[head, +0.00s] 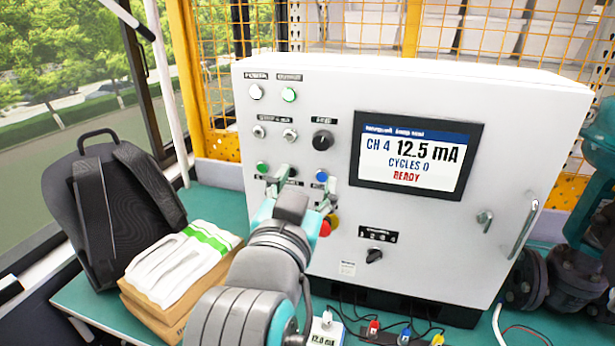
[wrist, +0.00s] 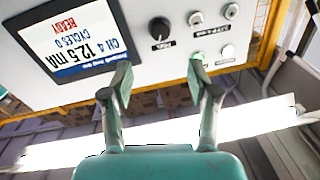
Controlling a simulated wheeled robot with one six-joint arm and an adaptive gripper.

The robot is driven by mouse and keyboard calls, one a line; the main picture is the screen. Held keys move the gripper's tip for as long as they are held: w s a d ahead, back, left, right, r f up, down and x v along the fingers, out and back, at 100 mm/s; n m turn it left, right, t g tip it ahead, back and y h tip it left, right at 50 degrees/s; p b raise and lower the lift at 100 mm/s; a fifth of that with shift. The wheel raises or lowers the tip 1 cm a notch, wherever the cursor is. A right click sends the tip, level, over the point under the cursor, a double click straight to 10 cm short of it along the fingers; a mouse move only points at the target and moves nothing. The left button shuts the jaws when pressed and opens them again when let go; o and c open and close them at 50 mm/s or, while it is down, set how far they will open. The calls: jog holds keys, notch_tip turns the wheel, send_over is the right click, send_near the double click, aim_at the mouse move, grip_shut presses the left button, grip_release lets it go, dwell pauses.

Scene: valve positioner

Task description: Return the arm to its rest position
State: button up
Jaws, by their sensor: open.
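My gripper (head: 300,185) is open and empty, with its fingers spread in front of the lower left part of the grey control cabinet (head: 440,95). My arm reaches up from the bottom of the head view and hides part of the cabinet's button row. In the wrist view my gripper (wrist: 159,72) shows both fingers apart with nothing between them. The cabinet face is upside down there, with the black knob (wrist: 159,28) beyond the fingers. I cannot tell whether a fingertip touches the panel. The screen (head: 415,155) reads CH 4, 12.5 mA, CYCLES 0, READY.
A green button (head: 262,168), a blue button (head: 321,176) and a red button (head: 325,228) are close to my gripper. A black backpack (head: 110,205) and a cardboard box (head: 150,315) stand left. A small meter (head: 325,330) and cables are in front. A teal valve (head: 590,220) stands right.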

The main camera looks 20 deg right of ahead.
jog(key=s+d+f+n+y, duration=0.1)
jog(key=s+f+n+y, duration=0.15)
jog(key=f, duration=0.75)
jog(key=s+f+n+t+y, duration=0.1)
jog(key=s+f+n+y, duration=0.2)
jog(key=f, duration=0.7)
jog(key=s+d+f+n+y, duration=0.15)
jog(key=f+n, duration=0.35)
jog(key=f, duration=0.5)
jog(key=s+d+f+g+y, duration=0.1)
jog(key=s+f, duration=0.3)
jog(key=s, duration=0.4)
jog(key=s+d+f+y, duration=0.1)
jog(key=s+f+y, duration=0.1)
jog(key=s+f, duration=0.4)
jog(key=s+d+r+m+g+h, duration=0.1)
jog(key=s+m, duration=0.1)
jog(key=s, duration=1.4)
jog(key=shift+s+d+r, duration=0.15)
jog(key=shift+s+d, duration=0.1)
jog(key=shift+d, duration=0.05)
jog(key=shift+m, duration=0.25)
